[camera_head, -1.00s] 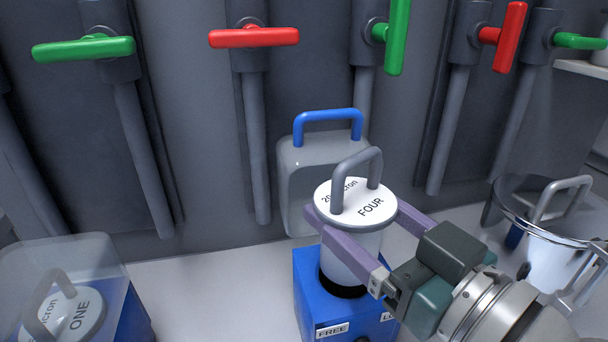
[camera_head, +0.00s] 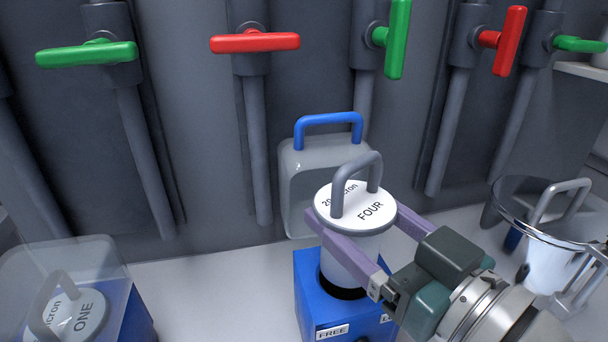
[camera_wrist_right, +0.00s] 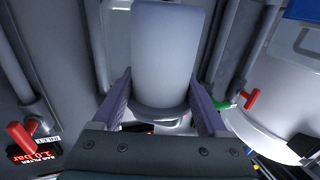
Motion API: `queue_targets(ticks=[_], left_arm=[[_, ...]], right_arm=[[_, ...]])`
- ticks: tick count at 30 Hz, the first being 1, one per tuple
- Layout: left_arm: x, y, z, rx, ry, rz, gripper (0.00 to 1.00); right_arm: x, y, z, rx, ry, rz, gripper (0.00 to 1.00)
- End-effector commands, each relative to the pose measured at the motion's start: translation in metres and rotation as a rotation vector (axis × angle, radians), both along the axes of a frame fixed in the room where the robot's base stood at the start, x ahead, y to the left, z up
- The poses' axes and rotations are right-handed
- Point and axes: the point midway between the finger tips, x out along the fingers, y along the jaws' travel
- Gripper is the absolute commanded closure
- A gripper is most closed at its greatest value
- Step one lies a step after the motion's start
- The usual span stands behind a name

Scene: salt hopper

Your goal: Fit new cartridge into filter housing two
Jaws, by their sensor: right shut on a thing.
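The white cartridge (camera_head: 350,262) has a lid marked 20 micron and FOUR and a grey loop handle. It stands about upright over the round black opening of the blue housing (camera_head: 312,300), its lower end at the opening; how far inside it is I cannot tell. My right gripper (camera_head: 355,210) is shut on the cartridge, one finger on each side just under the lid. In the right wrist view the cartridge (camera_wrist_right: 168,55) is between the two fingers. The housing's number is not readable; its front shows a FREE label and a partly hidden second label. My left gripper is not in view.
A clear cover (camera_head: 298,185) with a blue handle stands behind the housing by the wall. At left, cartridge ONE (camera_head: 75,315) sits under a clear cover. A clear vessel (camera_head: 515,215) with a grey-handled cartridge is at right. Pipes with red and green valve handles line the wall.

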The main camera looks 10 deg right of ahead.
Motion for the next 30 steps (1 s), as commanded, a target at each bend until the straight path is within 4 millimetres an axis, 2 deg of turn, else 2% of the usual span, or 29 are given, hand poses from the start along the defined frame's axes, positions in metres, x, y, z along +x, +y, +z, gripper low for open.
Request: queue_targets(ticks=[30], left_arm=[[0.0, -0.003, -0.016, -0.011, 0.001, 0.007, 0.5]], right_arm=[[0.0, 0.0, -0.019, 0.001, -0.002, 0.0, 0.94]])
